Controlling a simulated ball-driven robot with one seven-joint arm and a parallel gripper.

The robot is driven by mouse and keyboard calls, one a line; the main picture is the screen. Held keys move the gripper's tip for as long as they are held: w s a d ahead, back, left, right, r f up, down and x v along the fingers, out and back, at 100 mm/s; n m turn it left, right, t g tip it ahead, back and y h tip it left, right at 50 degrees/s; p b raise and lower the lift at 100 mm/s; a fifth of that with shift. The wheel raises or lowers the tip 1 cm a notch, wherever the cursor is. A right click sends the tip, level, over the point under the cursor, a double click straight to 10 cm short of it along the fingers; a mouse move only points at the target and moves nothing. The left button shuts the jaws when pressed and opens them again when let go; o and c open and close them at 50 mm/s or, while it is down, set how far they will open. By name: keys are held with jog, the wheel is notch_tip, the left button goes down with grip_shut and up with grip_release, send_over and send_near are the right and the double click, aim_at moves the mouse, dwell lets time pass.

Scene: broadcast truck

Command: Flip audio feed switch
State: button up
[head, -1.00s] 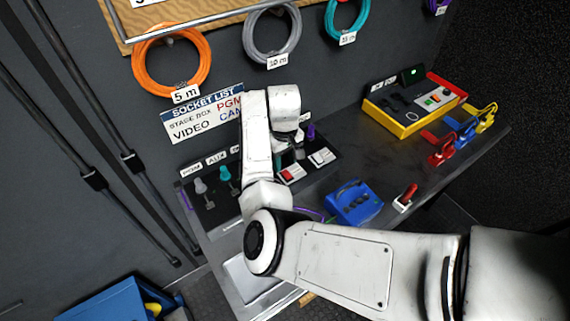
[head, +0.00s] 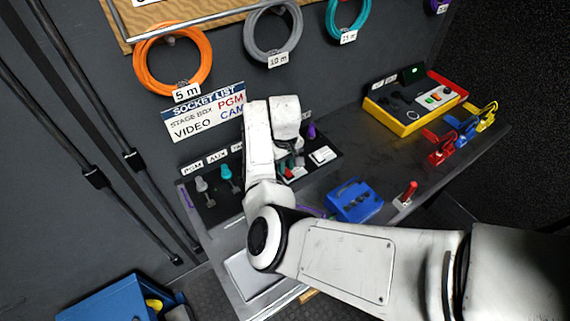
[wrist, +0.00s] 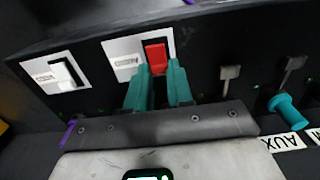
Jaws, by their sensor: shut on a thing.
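The switch panel (head: 225,207) lies on the desk against the wall. A red rocker switch (wrist: 155,57) on a white plate sits between the teal fingertips of my gripper (wrist: 160,76), which is shut on it. In the head view the red switch (head: 288,173) is partly hidden by my gripper (head: 285,163). A white switch (wrist: 66,74) on a similar plate stands beside it, and also shows in the head view (head: 322,155).
Patch plugs and levers, one with a teal plug (wrist: 287,110), stand close beside my gripper. A blue box (head: 354,200), a small red lever (head: 407,193) and a yellow-edged unit (head: 410,110) are on the desk. Cable coils hang on the wall above.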

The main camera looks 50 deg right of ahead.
grip_shut()
jog(key=shift+s+r+t+p, duration=0.15)
jog(key=shift+s+t+p, duration=0.15)
jog(key=shift+t+p, duration=0.35)
jog(key=shift+s+a+t+h, duration=0.1)
jog(key=shift+t+h, duration=0.3)
jog(key=shift+t, duration=0.05)
jog(key=shift+s+t, duration=0.1)
jog(key=shift+t, duration=0.6)
